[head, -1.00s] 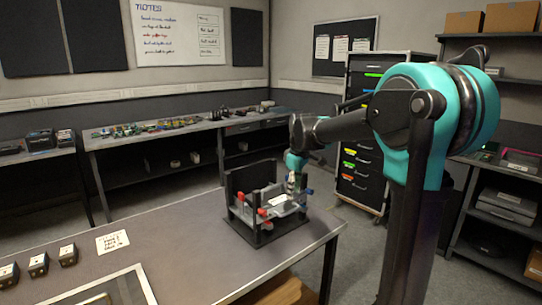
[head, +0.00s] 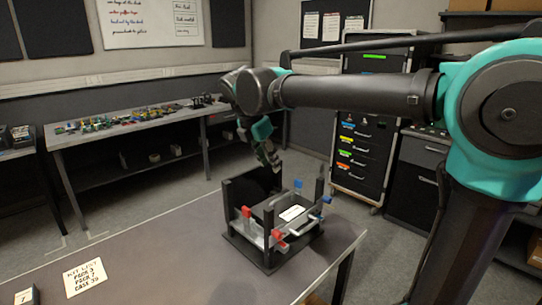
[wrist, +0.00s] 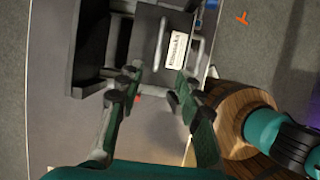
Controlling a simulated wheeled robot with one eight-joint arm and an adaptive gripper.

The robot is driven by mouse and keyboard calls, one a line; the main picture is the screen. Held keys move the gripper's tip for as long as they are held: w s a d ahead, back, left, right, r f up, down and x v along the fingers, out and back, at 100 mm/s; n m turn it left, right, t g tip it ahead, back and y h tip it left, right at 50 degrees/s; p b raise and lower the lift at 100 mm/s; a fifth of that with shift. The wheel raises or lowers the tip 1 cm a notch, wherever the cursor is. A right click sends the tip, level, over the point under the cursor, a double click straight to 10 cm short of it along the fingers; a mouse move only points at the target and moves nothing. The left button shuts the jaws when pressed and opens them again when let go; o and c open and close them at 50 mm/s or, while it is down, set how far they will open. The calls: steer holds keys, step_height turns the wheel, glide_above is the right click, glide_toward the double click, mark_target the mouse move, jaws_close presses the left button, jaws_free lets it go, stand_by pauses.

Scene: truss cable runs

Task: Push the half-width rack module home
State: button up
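The half-width rack module (head: 270,210) is a grey tray-like unit with a white label (head: 292,213) and a pale handle. It sits in a black open rack frame (head: 268,262) on the table. How deep it sits is hard to tell. In the wrist view the module's grey face (wrist: 149,28), label (wrist: 179,48) and bar handles lie beyond my fingers. My gripper (head: 272,160) is above the rack's back part, apart from it, pointing down. In the wrist view my gripper (wrist: 160,92) has its fingers spread with nothing between them.
Red (head: 247,212) and blue (head: 298,184) pieces stick out around the frame. A paper note (head: 85,277) lies on the table (head: 170,245), which is mostly clear at left. A round wooden object (wrist: 238,105) is below right in the wrist view. A drawer cabinet (head: 357,160) stands behind.

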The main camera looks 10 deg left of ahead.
mark_target(283, 196)
stand_by(0.4)
steer(key=x, duration=1.7)
steer(key=shift+w+f, duration=0.1)
steer(key=shift+w, duration=0.05)
steer(key=shift+c, duration=0.5)
jaws_close()
steer(key=shift+o, duration=0.4)
jaws_free()
